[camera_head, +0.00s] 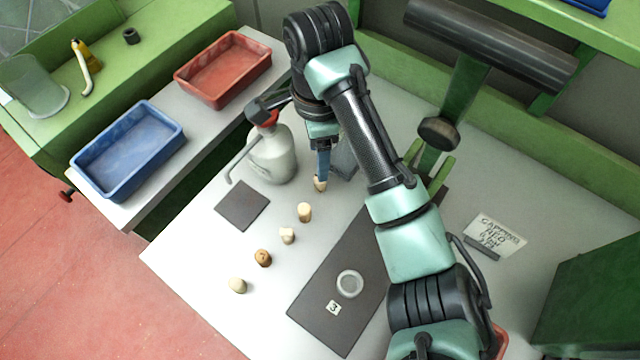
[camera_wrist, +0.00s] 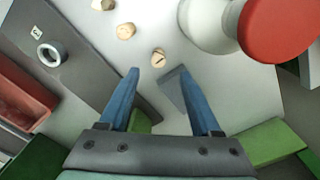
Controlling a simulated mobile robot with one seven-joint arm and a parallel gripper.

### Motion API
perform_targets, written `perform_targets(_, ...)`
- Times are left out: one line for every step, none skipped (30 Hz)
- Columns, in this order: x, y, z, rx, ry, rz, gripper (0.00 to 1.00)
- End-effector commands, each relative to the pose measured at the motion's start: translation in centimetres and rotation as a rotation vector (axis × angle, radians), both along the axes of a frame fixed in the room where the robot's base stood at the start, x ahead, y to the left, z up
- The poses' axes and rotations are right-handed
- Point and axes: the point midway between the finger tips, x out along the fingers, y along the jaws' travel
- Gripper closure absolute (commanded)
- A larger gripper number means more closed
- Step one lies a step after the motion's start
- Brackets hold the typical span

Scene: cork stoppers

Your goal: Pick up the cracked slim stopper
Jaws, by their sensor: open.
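A small pale stopper with a dark line like a crack on its top (camera_wrist: 158,58) sits just beyond my fingertips in the wrist view. In the head view this stopper (camera_head: 320,185) stands right below my gripper (camera_head: 322,168), partly covered by a finger. My gripper, also in the wrist view (camera_wrist: 156,76), is open, with its blue fingers apart and nothing between the tips. Several other stoppers run in a row toward the front left: a taller tan one (camera_head: 304,212), a pale one (camera_head: 287,236), a browner one with dark marks (camera_head: 263,258) and a pale one (camera_head: 237,286).
A white bottle with a red top (camera_head: 270,152) stands close left of my gripper. A grey object (camera_head: 344,160) is just right of it. A dark square mat (camera_head: 242,205), a long dark mat (camera_head: 318,290) with a ring (camera_head: 350,284), and blue (camera_head: 127,150) and red trays (camera_head: 223,68) are around.

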Motion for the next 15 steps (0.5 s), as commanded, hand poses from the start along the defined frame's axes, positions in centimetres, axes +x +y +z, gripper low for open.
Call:
perform_targets(-0.1, 0.1, -1.6, 0.003, 0.002, 0.001, 0.35)
perform_targets(0.0, 0.1, -1.9, 0.001, 0.000, 0.001, 0.35)
perform_targets(0.0, 0.1, -2.3, 0.002, -0.001, 0.001, 0.35)
perform_targets(0.0, 0.1, -2.6, 0.001, -0.001, 0.001, 0.35)
perform_targets(0.0, 0.1, -2.8, 0.001, -0.002, 0.001, 0.35)
perform_targets(0.0, 0.0, -3.0, 0.001, -0.002, 0.001, 0.35)
perform_targets(0.0, 0.0, -3.1, 0.000, -0.002, 0.002, 0.35)
perform_targets(0.0, 0.0, -3.2, 0.000, -0.002, 0.002, 0.35)
perform_targets(0.0, 0.0, -3.4, 0.000, -0.002, 0.002, 0.35)
perform_targets(-0.1, -0.1, -3.6, -0.001, -0.002, 0.001, 0.35)
perform_targets(-0.1, -0.1, -3.9, -0.001, -0.002, 0.001, 0.35)
perform_targets(-0.2, -0.2, -4.4, -0.001, -0.001, 0.000, 0.35)
perform_targets(-0.3, -0.2, -4.8, 0.000, -0.001, 0.001, 0.35)
perform_targets(-0.3, -0.3, -5.2, 0.000, -0.001, 0.000, 0.35)
perform_targets(-0.4, -0.3, -5.8, -0.001, -0.001, 0.000, 0.35)
